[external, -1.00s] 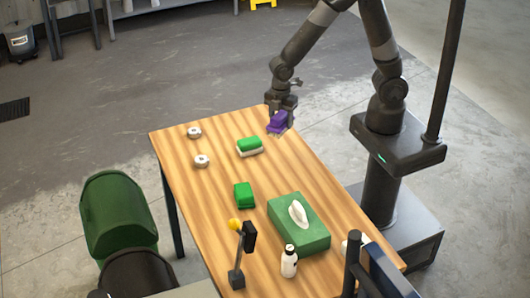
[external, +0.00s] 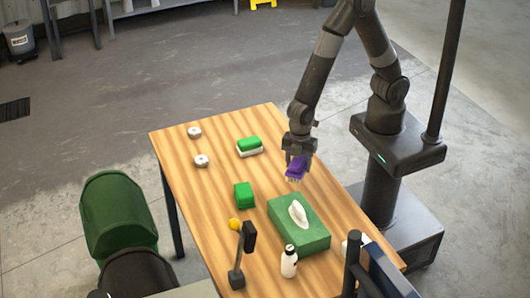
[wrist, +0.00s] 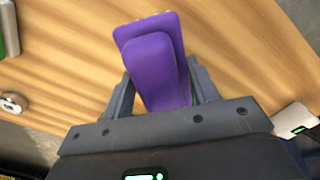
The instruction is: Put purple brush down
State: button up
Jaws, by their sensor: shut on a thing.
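The purple brush (external: 297,167) is held in my gripper (external: 297,158) over the right side of the wooden table (external: 215,235). Its pale bristles face down, and it appears close above the tabletop; I cannot tell whether it touches. In the wrist view the brush (wrist: 157,65) sits between the two fingers of my gripper (wrist: 162,95), which are shut on it. The wood of the table fills the background there.
A green tissue box (external: 305,237) stands nearby toward the front. A white bottle (external: 289,262) stands near the front.

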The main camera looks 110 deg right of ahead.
jog(key=shift+w+a+f, duration=0.1)
jog(key=shift+a+f, duration=0.25)
jog(key=shift+f, duration=1.9)
jog(key=shift+f, duration=0.1)
jog(key=o, duration=1)
jog(key=shift+o, duration=0.2)
